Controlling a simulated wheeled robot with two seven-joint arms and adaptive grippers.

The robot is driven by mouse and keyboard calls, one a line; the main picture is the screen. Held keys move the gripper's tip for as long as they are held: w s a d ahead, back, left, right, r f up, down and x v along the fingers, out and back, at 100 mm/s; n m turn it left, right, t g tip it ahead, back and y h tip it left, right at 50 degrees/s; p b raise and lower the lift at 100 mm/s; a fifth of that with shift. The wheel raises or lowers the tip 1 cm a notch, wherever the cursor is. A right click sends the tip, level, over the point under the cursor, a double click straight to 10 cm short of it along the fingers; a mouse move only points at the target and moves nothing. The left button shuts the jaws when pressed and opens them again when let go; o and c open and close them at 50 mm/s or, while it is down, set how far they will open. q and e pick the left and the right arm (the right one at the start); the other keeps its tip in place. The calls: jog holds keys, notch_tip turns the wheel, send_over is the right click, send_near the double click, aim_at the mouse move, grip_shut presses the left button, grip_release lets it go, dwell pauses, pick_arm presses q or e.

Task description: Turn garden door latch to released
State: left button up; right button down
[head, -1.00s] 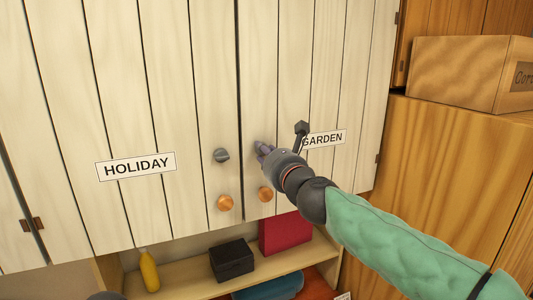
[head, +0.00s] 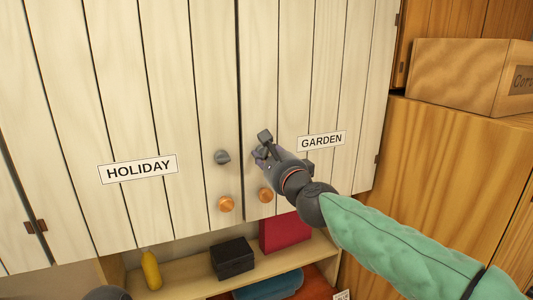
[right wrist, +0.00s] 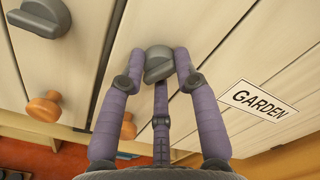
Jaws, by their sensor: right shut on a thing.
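The garden door latch is a grey round knob (right wrist: 158,62) with a raised grip bar, seen in the right wrist view on the pale plank door, left of the GARDEN label (right wrist: 258,100). The bar looks tilted, its left end lower in that view. My right gripper (right wrist: 159,72) is shut on this knob, with purple fingers on both sides and one below. In the head view my right gripper (head: 261,154) covers the latch.
A similar grey latch (head: 222,157) sits on the HOLIDAY door (head: 150,200). Orange knobs are below, on the holiday door (head: 226,203) and garden door (head: 265,195). The open shelf underneath holds a yellow bottle (head: 151,270), black box (head: 232,258) and red box (head: 285,233). Wooden boxes stand right.

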jog(key=n, duration=0.3)
jog(key=n+p, duration=0.1)
jog(key=n, duration=0.2)
jog(key=shift+a+f, duration=0.1)
jog(key=shift+f, duration=0.1)
dwell(0.4)
jog(key=c, duration=0.9)
grip_release()
jog(key=shift+r, duration=0.1)
jog(key=shift+s+d+r, duration=0.1)
jog(key=shift+s+d, duration=0.1)
jog(key=shift+s, duration=0.1)
jog(key=v, duration=1.1)
jog(key=shift+s, duration=0.1)
